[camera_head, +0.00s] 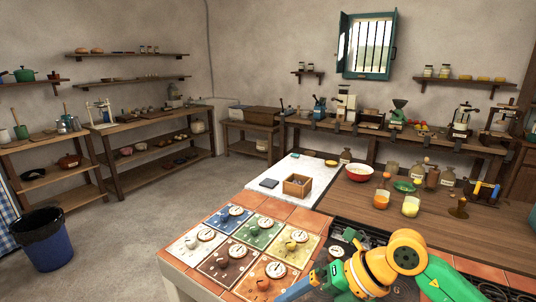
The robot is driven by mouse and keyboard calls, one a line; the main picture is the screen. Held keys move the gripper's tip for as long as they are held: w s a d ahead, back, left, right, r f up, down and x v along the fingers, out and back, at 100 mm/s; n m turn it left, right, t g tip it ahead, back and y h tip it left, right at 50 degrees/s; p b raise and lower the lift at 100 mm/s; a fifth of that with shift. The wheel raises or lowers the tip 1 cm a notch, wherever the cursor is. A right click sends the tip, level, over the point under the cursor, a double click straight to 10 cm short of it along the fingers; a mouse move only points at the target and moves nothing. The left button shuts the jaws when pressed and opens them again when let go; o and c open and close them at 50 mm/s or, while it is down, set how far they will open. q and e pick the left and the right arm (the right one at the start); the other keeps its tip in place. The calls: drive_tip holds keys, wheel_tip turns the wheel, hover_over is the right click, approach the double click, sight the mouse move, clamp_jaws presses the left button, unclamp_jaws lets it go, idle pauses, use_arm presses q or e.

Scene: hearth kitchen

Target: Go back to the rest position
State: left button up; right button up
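The task names no object. My arm (408,252), green, yellow and blue, comes in from the lower right and bends in front of the tiled counter. Its blue part runs down to the left towards the bottom edge, and I make out no gripper fingers on it. My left arm and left gripper are out of the picture.
Below my view is a counter with several coloured dial panels (258,232) and a dark hob area (350,236). Behind stand a wooden box (297,185), a red-rimmed bowl (359,172), orange and yellow cups (411,206) and jars. A blue bin (47,248) stands on open floor at left.

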drive_tip(key=s+a+r+y, duration=0.3)
drive_tip(key=a+r+y, duration=0.35)
drive_tip(key=a, duration=0.35)
drive_tip(key=w+d+r+m+t+y, duration=0.35)
drive_tip(key=r+m+t+y, duration=0.25)
drive_tip(key=r+m+t, duration=0.45)
drive_tip(key=w+d+f+m+t+h, duration=0.4)
drive_tip(key=d+f+m+t+h, duration=0.15)
drive_tip(key=m+t+h, duration=0.45)
drive_tip(key=s+d+f+m+g+h, duration=0.1)
drive_tip(key=d+f+m+g+h, duration=0.5)
drive_tip(key=d+f+m+h, duration=0.6)
drive_tip(key=s+a+f+g+y, duration=0.1)
drive_tip(key=s+f+g+y, duration=0.1)
drive_tip(key=s+f+g, duration=1.5)
drive_tip(key=s+f+t+b, duration=0.2)
drive_tip(key=s+f, duration=0.1)
drive_tip(key=f, duration=0.9)
drive_tip(key=s+f+t+b, duration=0.1)
drive_tip(key=s+f+b, duration=0.25)
drive_tip(key=f, duration=0.95)
drive_tip(key=s+d+f+g+b, duration=0.1)
drive_tip(key=s+d+f+b, duration=0.1)
drive_tip(key=s+f, duration=1)
